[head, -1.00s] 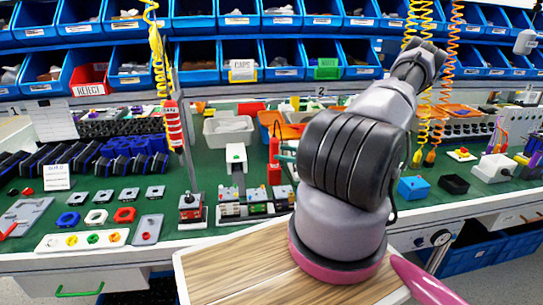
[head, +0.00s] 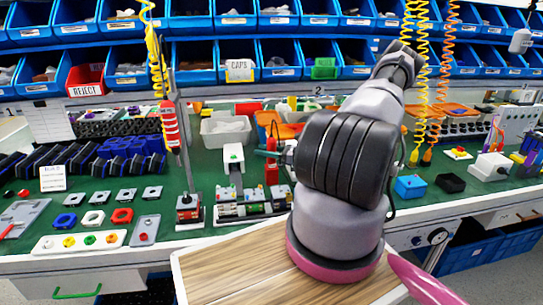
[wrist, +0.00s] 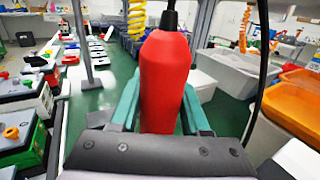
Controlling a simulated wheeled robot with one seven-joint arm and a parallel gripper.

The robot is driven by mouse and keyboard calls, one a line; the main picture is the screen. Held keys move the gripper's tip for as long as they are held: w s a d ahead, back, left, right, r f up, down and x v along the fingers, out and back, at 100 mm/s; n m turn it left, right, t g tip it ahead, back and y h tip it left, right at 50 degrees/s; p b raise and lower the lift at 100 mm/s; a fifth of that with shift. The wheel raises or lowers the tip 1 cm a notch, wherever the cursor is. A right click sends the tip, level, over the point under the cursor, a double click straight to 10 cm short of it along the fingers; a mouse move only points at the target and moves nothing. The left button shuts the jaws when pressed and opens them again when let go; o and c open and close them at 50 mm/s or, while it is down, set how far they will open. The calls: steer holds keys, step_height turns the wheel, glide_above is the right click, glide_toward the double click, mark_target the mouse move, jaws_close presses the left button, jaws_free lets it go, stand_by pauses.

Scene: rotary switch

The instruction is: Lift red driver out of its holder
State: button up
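The red driver (head: 272,174) stands upright among the fixtures on the green bench, left of my arm. In the wrist view the red driver (wrist: 165,85) fills the middle, with a dark stem on top. My gripper (head: 268,154) reaches it from the right, its teal fingers level across its upper part. In the wrist view the fingers of my gripper (wrist: 162,108) lie on both sides of the driver, very close to it. Whether they press on it cannot be told. The driver's lower end and its holder are hidden in the wrist view.
Another red tool (head: 170,126) hangs on a yellow coil at the left. Grey (head: 226,131) and orange bins (head: 288,130) stand behind. A dark cable runs close right of the driver in the wrist view.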

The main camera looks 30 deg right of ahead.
jaws_close()
steer(key=shift+r, duration=0.15)
step_height(320, 180, up, 10)
stand_by(0.5)
steer(key=shift+c, duration=1.6)
jaws_free()
jaws_close()
